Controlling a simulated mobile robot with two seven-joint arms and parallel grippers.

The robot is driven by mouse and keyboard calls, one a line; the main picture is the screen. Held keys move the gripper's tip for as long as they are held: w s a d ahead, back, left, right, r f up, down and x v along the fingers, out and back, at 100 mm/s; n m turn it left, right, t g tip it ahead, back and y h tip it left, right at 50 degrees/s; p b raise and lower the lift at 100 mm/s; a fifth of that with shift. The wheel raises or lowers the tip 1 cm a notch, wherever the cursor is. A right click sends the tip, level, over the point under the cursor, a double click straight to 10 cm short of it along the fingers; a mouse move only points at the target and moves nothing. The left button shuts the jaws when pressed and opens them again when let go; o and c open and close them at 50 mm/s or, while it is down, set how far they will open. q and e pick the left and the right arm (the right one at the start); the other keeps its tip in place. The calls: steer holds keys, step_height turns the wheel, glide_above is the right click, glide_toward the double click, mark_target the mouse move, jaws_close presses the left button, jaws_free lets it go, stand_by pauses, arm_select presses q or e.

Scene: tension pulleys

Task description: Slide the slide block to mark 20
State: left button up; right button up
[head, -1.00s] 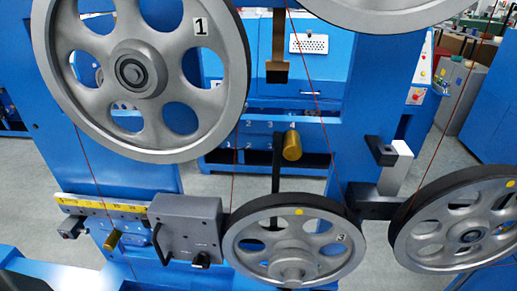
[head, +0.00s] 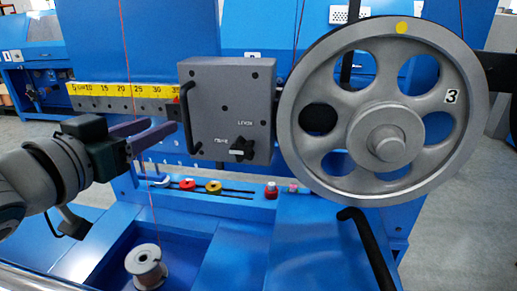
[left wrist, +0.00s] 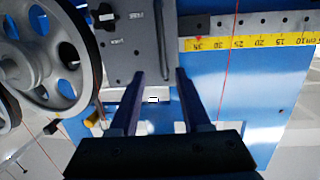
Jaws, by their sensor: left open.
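The slide block (head: 230,75) is a grey box with a black side handle (head: 190,118), mounted on a rail at the right end of the yellow scale (head: 120,89). A small red pointer (head: 176,98) at its left edge sits at the high end, past 25, around 30 to 35. My left gripper (head: 172,130) is open, with its purple fingertips just left of the handle. In the left wrist view, the slide block (left wrist: 122,45) lies just beyond the open fingertips (left wrist: 160,75). I cannot tell whether they touch the handle. My right gripper is not in view.
A large grey wheel marked 3 (head: 430,140) stands close on the block's right. A thin red wire runs down in front of the scale to a spool (head: 146,265). Coloured knobs (head: 214,187) line the blue bed below. A black lever (head: 368,248) stands at the lower right.

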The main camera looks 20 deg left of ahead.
mark_target(184, 121)
arm_select(q)
steer(key=shift+m+t+h, duration=0.3)
steer(key=shift+t+h, duration=0.3)
steer(key=shift+t, duration=0.1)
steer(key=w+f+b, duration=0.1)
steer(key=w, duration=0.2)
steer(key=w+a+f+b, duration=0.1)
steer(key=w, duration=0.3)
steer(key=w+b, duration=0.1)
steer(key=w, duration=0.2)
steer(key=shift+w+a+f, duration=0.15)
steer(key=shift+a+f, duration=0.1)
steer(key=shift+f, duration=0.15)
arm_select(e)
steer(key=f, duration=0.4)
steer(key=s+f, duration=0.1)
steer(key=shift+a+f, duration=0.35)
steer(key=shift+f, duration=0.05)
arm_select(q)
steer(key=shift+c, duration=0.3)
jaws_close()
